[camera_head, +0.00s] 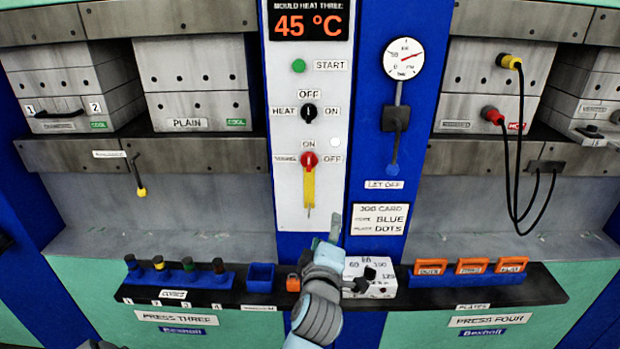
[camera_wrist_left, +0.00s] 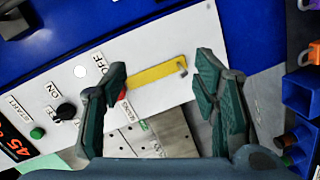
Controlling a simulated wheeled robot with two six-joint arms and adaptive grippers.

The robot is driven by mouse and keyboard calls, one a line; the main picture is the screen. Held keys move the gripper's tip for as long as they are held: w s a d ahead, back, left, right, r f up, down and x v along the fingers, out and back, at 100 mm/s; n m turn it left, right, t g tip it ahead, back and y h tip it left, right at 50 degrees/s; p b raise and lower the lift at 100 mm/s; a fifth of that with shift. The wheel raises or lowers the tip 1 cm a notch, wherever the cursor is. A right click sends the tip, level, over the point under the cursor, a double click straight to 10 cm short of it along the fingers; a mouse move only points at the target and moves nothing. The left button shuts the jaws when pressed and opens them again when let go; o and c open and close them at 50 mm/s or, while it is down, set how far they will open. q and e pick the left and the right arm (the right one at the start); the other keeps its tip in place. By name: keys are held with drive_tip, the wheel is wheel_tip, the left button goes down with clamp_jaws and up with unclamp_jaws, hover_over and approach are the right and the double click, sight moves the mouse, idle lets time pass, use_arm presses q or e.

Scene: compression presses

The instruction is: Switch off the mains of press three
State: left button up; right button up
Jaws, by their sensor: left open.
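The red mains switch (camera_head: 309,161) is on the white panel of press three, with ON above it and OFF to its right. A yellow bar (camera_head: 309,187) hangs straight down from it, with a small grey piece at its lower end. Which label the switch points to is too small to tell. My left gripper (camera_head: 334,232) is below and right of the bar in the head view. In the left wrist view my gripper (camera_wrist_left: 160,64) is open and empty, with the yellow bar (camera_wrist_left: 155,73) beyond and between its fingers. One finger partly hides the red switch.
Above the mains switch are a black heat switch (camera_head: 309,112) and a green start button (camera_head: 298,66). A black lever (camera_head: 396,118) is on the blue post to the right. Below, a dark shelf (camera_head: 240,297) carries knobs, a blue bin (camera_head: 260,278) and a white box (camera_head: 372,277).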

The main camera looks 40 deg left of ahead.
sight(309, 165)
use_arm(q)
drive_tip(key=s+a+r+n+y, duration=0.1)
drive_tip(key=s+a+r+n, duration=0.15)
drive_tip(key=r, duration=0.25)
drive_tip(key=s+a+r+n+y, duration=0.1)
drive_tip(key=r+n, duration=0.2)
drive_tip(key=r, duration=0.2)
drive_tip(key=shift+t, duration=0.3)
drive_tip(key=p+x, duration=0.2)
drive_tip(key=x, duration=1.1)
drive_tip(key=shift+w, duration=0.2)
use_arm(e)
drive_tip(key=r, duration=0.2)
drive_tip(key=shift+w+r, duration=0.2)
drive_tip(key=shift+r, duration=0.2)
use_arm(q)
drive_tip(key=shift+c, duration=0.6)
drive_tip(key=shift+f, duration=0.1)
drive_tip(key=c, duration=1)
drive_tip(key=shift+c, duration=0.2)
